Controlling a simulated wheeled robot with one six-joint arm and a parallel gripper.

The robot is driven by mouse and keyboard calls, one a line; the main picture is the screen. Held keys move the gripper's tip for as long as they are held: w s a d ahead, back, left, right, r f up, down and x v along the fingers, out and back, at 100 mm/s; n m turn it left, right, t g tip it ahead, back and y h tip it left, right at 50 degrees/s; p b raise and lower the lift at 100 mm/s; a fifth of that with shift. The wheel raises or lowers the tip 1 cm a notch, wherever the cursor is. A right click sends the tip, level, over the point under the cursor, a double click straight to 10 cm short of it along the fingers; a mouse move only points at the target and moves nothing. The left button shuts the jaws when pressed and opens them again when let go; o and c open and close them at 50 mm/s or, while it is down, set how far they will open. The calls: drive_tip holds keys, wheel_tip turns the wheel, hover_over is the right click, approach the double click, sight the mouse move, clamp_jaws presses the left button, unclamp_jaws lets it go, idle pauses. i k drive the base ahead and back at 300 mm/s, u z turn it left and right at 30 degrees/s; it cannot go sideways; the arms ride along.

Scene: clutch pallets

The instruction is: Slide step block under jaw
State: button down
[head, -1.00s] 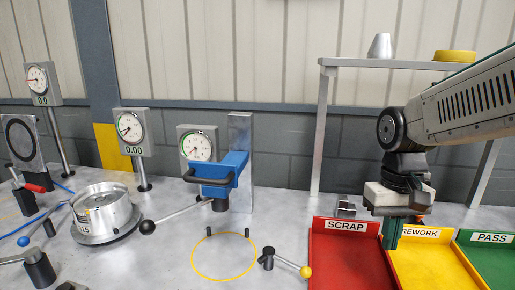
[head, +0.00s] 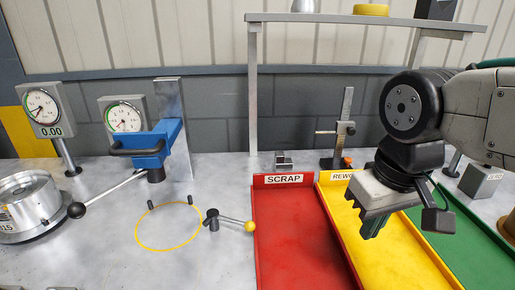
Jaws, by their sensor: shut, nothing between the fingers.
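A small grey stepped metal block (head: 284,161) sits on the bench just behind the SCRAP tray. An upright metal gauge (head: 346,125) stands to its right, behind the REWORK tray. A thin horizontal jaw (head: 326,132) sticks out from its post toward the left, above the bench. The block stands to the left of this jaw, apart from it. My gripper (head: 369,226) hangs tilted over the yellow tray, in front of the gauge.
The red SCRAP tray (head: 294,230), yellow REWORK tray (head: 405,262) and green tray (head: 462,245) fill the front right. A shelf (head: 340,18) stands above the bench. A blue clamp (head: 158,140) and a short lever (head: 232,220) stand left. Bench inside the yellow ring is clear.

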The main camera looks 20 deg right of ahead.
sight(282, 164)
drive_tip(key=k, duration=1.05)
drive_tip(key=u, duration=0.85)
drive_tip(key=i, duration=1.25)
drive_tip(key=z, duration=0.85)
